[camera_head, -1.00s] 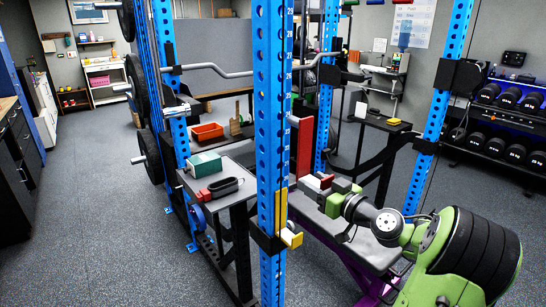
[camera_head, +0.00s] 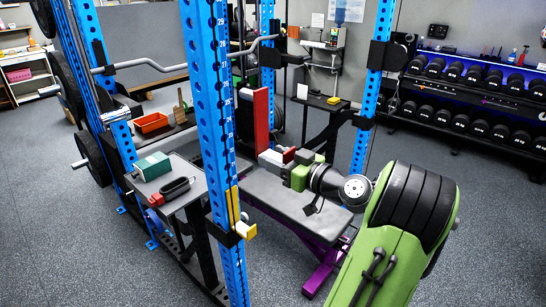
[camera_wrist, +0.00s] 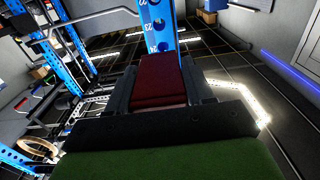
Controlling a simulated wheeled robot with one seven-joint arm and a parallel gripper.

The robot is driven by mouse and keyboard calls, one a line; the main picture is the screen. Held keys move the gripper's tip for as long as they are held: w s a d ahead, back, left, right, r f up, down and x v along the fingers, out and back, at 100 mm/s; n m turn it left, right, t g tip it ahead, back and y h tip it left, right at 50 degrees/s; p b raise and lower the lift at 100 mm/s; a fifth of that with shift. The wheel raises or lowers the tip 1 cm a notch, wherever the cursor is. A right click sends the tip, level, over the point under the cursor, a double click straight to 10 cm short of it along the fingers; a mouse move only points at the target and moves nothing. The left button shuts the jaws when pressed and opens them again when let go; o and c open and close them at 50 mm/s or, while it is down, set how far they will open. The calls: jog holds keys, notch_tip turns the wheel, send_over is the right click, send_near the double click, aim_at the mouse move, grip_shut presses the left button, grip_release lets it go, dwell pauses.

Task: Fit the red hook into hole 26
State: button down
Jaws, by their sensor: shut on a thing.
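The red hook (camera_head: 261,118) is a tall red plate with a lower part between the jaws of my gripper (camera_head: 272,158). My gripper is shut on it; in the wrist view the red hook (camera_wrist: 158,80) fills the gap between the dark fingers (camera_wrist: 158,92). In the head view the hook stands upright just right of the near blue upright (camera_head: 210,100), which has a column of numbered holes. The wrist view shows a blue upright (camera_wrist: 158,28) straight beyond the hook, with numbers around 22 to 24.
A yellow hook (camera_head: 240,222) is on the near upright's lower part. A grey bench (camera_head: 290,205) lies below my gripper. A side table (camera_head: 190,190) holds a teal box (camera_head: 152,166) and a black tray (camera_head: 174,190). A barbell (camera_head: 150,63) crosses behind.

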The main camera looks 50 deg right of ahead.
aim_at(263, 152)
jog(key=shift+f+b, duration=0.1)
jog(key=shift+b, duration=0.35)
jog(key=shift+w+a, duration=0.1)
jog(key=shift+w, duration=3.2)
jog(key=p, duration=0.3)
jog(key=shift+w+r, duration=0.35)
jog(key=shift+w, duration=0.05)
jog(key=shift+f, duration=0.2)
jog(key=shift+f+b, duration=0.1)
jog(key=shift+b, duration=0.3)
jog(key=shift+w, duration=0.1)
jog(key=w, duration=0.6)
jog(key=shift+a, duration=0.15)
